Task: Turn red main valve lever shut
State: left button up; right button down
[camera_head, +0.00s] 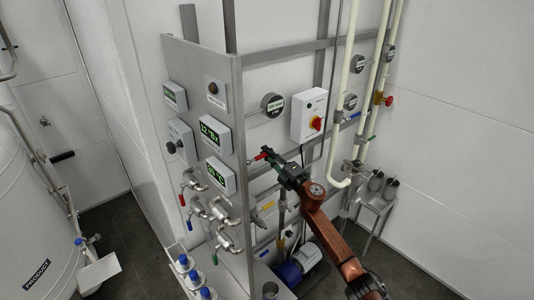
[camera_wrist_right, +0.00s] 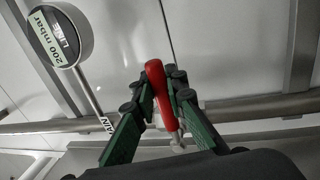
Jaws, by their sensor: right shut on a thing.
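The rest of the lever is hidden by the fingers there. My left gripper is not in view.
A round gauge reading 200 mbar (camera_wrist_right: 58,36) stands close by in the wrist view. Near my right arm are a switch box (camera_head: 309,115), pale pipes (camera_head: 346,90) and small valves (camera_head: 222,205). A white tank (camera_head: 30,215) stands at far left.

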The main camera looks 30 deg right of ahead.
jog(key=shift+f, duration=0.25)
jog(key=c, duration=1.9)
grip_release()
jog(key=shift+r, duration=0.1)
jog(key=v, duration=1.2)
